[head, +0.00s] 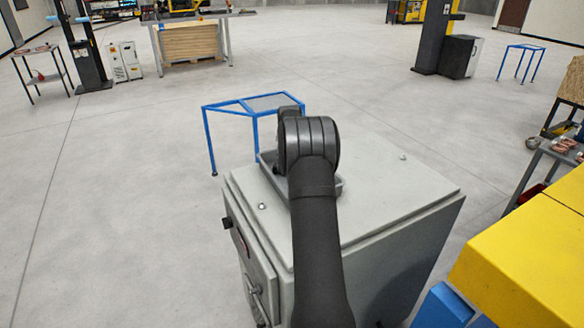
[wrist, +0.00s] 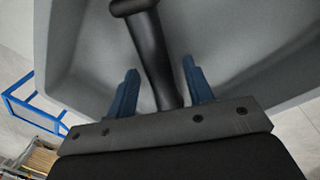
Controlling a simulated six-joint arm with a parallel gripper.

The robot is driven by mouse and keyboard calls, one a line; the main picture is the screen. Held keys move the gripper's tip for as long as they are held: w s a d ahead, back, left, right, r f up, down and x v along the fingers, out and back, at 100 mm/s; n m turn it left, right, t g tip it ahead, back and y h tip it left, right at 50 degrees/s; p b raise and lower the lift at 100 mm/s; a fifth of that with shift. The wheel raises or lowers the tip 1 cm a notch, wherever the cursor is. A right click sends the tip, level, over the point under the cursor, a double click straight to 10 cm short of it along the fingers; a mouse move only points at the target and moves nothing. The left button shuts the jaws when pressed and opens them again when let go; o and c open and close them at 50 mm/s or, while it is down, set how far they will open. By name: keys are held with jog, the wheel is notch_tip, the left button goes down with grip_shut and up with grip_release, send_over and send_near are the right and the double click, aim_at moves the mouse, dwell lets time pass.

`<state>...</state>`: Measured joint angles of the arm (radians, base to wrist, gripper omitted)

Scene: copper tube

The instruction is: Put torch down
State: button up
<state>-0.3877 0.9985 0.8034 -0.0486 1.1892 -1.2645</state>
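The torch (wrist: 148,40) shows in the wrist view as a black, slightly bent handle lying in a grey tray (wrist: 85,45). My gripper (wrist: 160,66) has its two blue fingers on either side of the handle. The fingers look open, not closed on the torch. In the head view, the tray (head: 268,172) is on top of a grey cabinet (head: 390,185), partly behind my arm. The torch and my fingers are hidden there.
A blue-framed stand (head: 230,107) is just beyond the cabinet. A yellow block (head: 515,255) and a cart with copper coils (head: 562,147) are at the right. The cabinet top right of my arm is mostly bare. Open floor lies to the left.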

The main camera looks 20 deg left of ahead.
jog(key=shift+r, duration=0.15)
notch_tip(320, 180, up, 12)
jog(key=s, duration=0.2)
jog(key=shift+d, duration=0.1)
dwell(0.4)
jog(key=f, duration=0.4)
jog(key=w+f, duration=0.1)
jog(key=f, duration=0.3)
jog(key=w+f, duration=0.1)
jog(key=f, duration=0.3)
jog(key=shift+f, duration=0.35)
notch_tip(320, 180, up, 3)
jog(key=shift+r, duration=0.8)
